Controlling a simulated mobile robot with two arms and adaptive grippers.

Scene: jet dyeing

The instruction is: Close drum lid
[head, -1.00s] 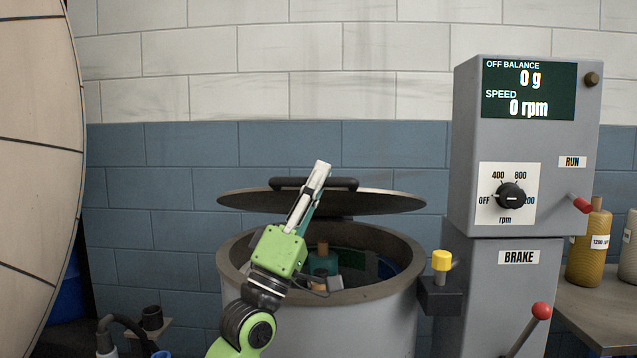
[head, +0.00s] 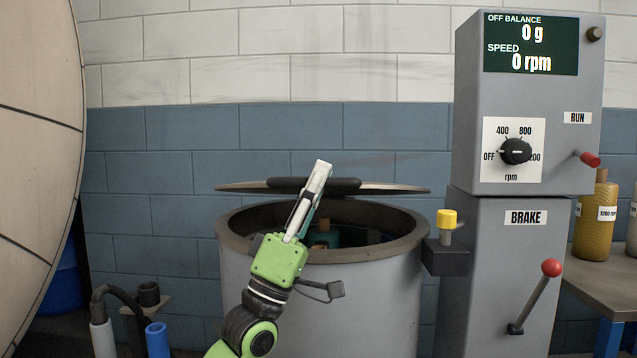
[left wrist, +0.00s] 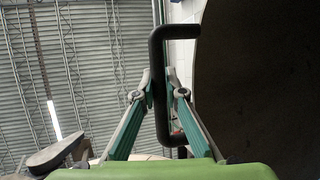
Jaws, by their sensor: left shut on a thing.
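The drum (head: 325,290) is a grey cylinder with a brown rim, standing in the middle of the head view. Its dark round lid (head: 400,189) is raised above the rim and shows almost edge-on, so the drum is open. A black bar handle (head: 345,186) is on the lid. My left gripper (head: 319,170) reaches up in front of the drum with its fingers at the handle. In the left wrist view, the fingers (left wrist: 161,94) are closed on the black handle (left wrist: 160,120), with the dark lid (left wrist: 260,90) to the right. My right gripper is not in view.
A grey control box (head: 525,110) with dial, red brake lever (head: 551,268) and yellow-topped post (head: 446,219) stands close right of the drum. Bottles (head: 596,225) stand on a table at the right. Blue and black hoses are at lower left. Teal and dark things show inside the drum.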

